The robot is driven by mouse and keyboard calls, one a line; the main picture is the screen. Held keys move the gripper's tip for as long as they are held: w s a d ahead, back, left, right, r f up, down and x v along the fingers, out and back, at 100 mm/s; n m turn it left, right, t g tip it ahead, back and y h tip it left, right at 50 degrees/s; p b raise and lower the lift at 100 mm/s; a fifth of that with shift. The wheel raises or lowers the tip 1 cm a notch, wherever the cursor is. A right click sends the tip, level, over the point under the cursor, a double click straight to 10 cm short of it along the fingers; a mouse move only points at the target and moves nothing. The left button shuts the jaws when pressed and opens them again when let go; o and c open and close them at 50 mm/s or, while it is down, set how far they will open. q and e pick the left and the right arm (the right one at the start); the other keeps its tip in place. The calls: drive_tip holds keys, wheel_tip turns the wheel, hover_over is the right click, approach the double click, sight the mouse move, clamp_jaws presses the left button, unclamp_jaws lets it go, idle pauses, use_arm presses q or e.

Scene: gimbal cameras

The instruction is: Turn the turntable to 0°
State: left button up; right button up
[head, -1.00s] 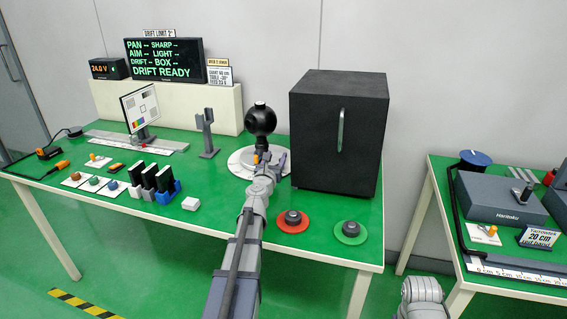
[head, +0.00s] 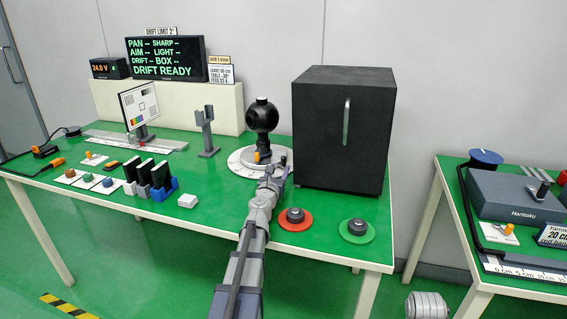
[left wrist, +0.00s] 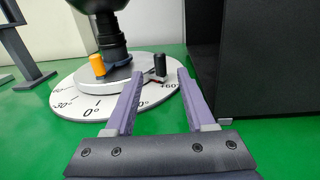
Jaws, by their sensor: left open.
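The turntable is a round white disc (head: 240,160) with a degree scale, beside the black box. In the left wrist view its scale (left wrist: 75,100) shows 0° at the front and 60 at the right. A black ball-shaped head (head: 262,115) stands on its raised grey centre. An orange knob (left wrist: 98,65) sits at the left of the centre. My right gripper is out of view.
The large black box (head: 340,130) stands close to the right of the turntable. A grey forked stand (head: 206,130) is to its left. Red (head: 296,222) and green (head: 357,234) discs with knobs lie at the front right.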

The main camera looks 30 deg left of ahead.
sight(283, 161)
use_arm(q)
drive_tip(key=x, duration=0.7)
drive_tip(key=shift+w+a+f, duration=0.1)
drive_tip(key=shift+w, duration=0.2)
drive_tip(key=shift+c, duration=0.2)
clamp_jaws()
idle(0.9)
